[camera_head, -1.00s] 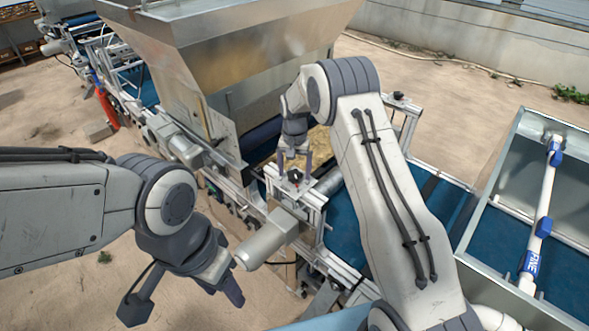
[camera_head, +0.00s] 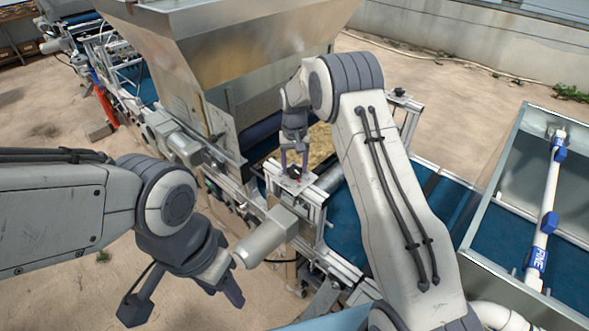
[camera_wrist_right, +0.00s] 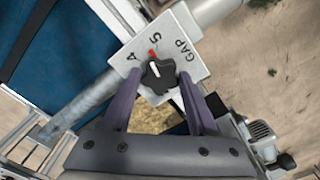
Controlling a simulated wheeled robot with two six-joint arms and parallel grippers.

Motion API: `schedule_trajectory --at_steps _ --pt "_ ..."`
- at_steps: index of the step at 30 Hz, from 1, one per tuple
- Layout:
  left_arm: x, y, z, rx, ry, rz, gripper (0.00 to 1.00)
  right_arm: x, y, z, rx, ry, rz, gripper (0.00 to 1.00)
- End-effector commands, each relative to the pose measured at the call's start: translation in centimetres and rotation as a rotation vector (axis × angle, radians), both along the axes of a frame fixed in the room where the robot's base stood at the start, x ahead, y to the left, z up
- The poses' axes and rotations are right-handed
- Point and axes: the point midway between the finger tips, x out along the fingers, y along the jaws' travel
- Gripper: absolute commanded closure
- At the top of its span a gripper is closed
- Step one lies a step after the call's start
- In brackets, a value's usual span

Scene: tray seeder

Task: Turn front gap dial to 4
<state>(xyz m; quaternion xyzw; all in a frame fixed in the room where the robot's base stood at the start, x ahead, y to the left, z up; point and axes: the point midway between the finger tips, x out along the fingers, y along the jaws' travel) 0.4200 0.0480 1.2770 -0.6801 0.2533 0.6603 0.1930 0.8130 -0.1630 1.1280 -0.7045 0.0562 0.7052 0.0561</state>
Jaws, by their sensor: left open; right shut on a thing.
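The front gap dial (camera_wrist_right: 158,77) is a black knob with a white pointer line, on a pale plate (camera_wrist_right: 187,48) marked "GAP", "4" and "5". The pointer is aimed close to a red mark between the 4 and the 5. My left gripper (camera_head: 183,302) is open and empty, low at the left, away from the dial.
A big metal hopper (camera_head: 235,55) stands behind the dial. A grey motor (camera_head: 267,237) sits just in front of the dial's bracket. The blue conveyor belt (camera_head: 350,225) runs right, towards a metal bin with a white pipe (camera_head: 546,200).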

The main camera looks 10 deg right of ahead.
Motion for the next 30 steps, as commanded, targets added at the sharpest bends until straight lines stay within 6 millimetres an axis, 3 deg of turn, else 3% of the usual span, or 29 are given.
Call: schedule_trajectory --at_steps 18,30 --pt "0.0 0.0 -2.5 0.000 0.000 -0.002 0.50 0.0 0.0 0.0 0.000 -0.002 0.544 0.96" --pt "0.0 0.0 -2.9 0.000 0.000 -0.001 0.50 0.1 0.0 0.1 0.000 -0.004 0.720 0.96"
